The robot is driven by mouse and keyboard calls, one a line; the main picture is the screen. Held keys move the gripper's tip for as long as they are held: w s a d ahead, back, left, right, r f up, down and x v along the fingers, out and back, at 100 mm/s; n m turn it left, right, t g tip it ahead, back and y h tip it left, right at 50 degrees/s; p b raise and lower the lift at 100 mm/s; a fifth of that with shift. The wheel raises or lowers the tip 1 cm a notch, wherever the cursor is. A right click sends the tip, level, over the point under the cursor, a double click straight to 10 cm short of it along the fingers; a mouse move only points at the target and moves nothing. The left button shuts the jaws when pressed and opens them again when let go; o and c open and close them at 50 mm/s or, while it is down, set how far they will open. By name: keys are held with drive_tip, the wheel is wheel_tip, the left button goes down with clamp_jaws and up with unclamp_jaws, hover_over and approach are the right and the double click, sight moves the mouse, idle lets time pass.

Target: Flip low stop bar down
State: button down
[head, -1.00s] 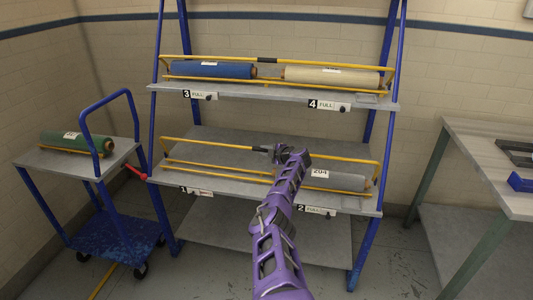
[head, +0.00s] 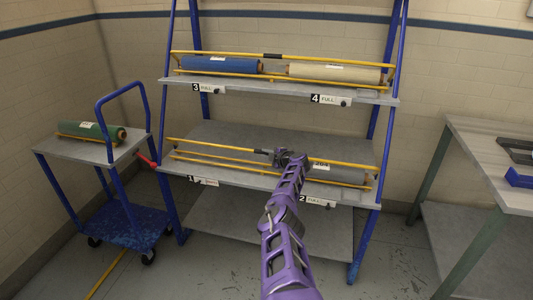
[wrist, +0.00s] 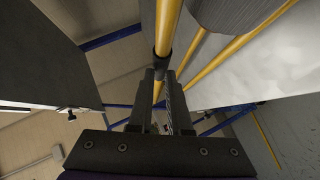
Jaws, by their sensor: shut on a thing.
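The low stop bar (head: 220,147) is a yellow rod with a black middle grip. It runs along the lower shelf (head: 215,135) of the blue rack, above a yellow rail (head: 222,163). My gripper (head: 287,157) is shut on the bar near its middle. In the wrist view the bar (wrist: 168,25) runs between my gripper's fingers (wrist: 164,85), with the black sleeve at the fingertips. A grey roll (head: 340,175) labelled 204 lies on the lower shelf's right side, behind the bar. My wrist hides part of the rail.
The upper shelf (head: 230,84) holds a blue roll (head: 220,65) and a cream roll (head: 335,74) behind its own yellow bar. A blue cart (head: 125,157) with a green roll (head: 90,131) stands left. A table (head: 490,165) stands right. The lower shelf's left side is empty.

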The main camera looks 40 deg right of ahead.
drive_tip(key=shift+s+a+f, duration=0.1)
drive_tip(key=shift+s+f, duration=0.05)
drive_tip(key=shift+f, duration=0.8)
drive_tip(key=c, duration=1.3)
unclamp_jaws()
drive_tip(key=shift+o, duration=1.1)
drive_tip(key=shift+f, duration=0.35)
drive_tip(key=o, duration=0.3)
drive_tip(key=shift+w+r, duration=0.1)
drive_tip(key=shift+w, duration=0.1)
drive_tip(key=shift+r, duration=0.3)
drive_tip(key=shift+s, duration=0.1)
